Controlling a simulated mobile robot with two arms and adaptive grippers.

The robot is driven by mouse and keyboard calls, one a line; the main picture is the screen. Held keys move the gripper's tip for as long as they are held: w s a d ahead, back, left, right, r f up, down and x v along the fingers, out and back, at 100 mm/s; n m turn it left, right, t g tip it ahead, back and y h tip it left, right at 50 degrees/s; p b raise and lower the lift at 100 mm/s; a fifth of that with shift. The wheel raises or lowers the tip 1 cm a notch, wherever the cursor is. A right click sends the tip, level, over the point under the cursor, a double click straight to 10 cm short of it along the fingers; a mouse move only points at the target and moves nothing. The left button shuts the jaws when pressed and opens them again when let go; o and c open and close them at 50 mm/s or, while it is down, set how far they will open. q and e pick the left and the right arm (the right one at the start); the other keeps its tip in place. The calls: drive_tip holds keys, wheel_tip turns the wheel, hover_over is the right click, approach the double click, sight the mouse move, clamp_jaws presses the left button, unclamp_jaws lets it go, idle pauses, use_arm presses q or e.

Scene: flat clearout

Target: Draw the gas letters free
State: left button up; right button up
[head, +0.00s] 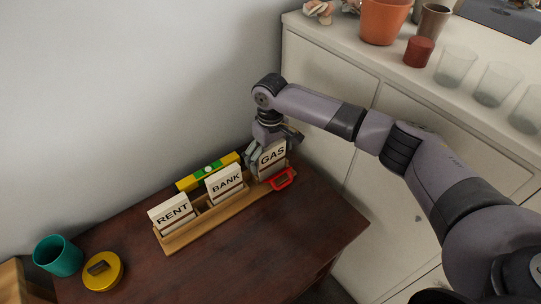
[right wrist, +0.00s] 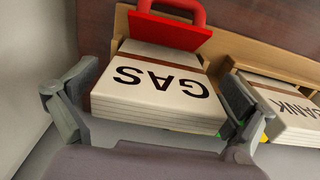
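The gas letters (head: 272,158) are a bundle of white cards marked GAS with a brown band, standing in the right-hand slot of a wooden letter rack (head: 207,228). In the right wrist view the bundle (right wrist: 160,88) lies between the fingers of my right gripper (right wrist: 158,105). The gripper is open, one finger on each side of the bundle, with no clear grip on it. In the head view my right gripper (head: 270,148) is just above and behind the bundle. My left gripper is out of view.
BANK letters (head: 226,184) and RENT letters (head: 172,212) stand in the rack. A red object (head: 282,180) sits before the gas slot. A yellow-green level (head: 207,170) lies behind. The desk front (head: 270,255) is clear.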

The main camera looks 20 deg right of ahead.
sight(270, 147)
drive_tip(key=c, duration=1.2)
drive_tip(key=shift+r, duration=0.1)
drive_tip(key=shift+r+p, duration=1.45)
drive_tip(key=shift+p, duration=0.95)
drive_tip(key=shift+r+p, duration=0.5)
drive_tip(key=shift+p, duration=0.45)
wheel_tip(270, 147, up, 4)
drive_tip(key=p, duration=0.5)
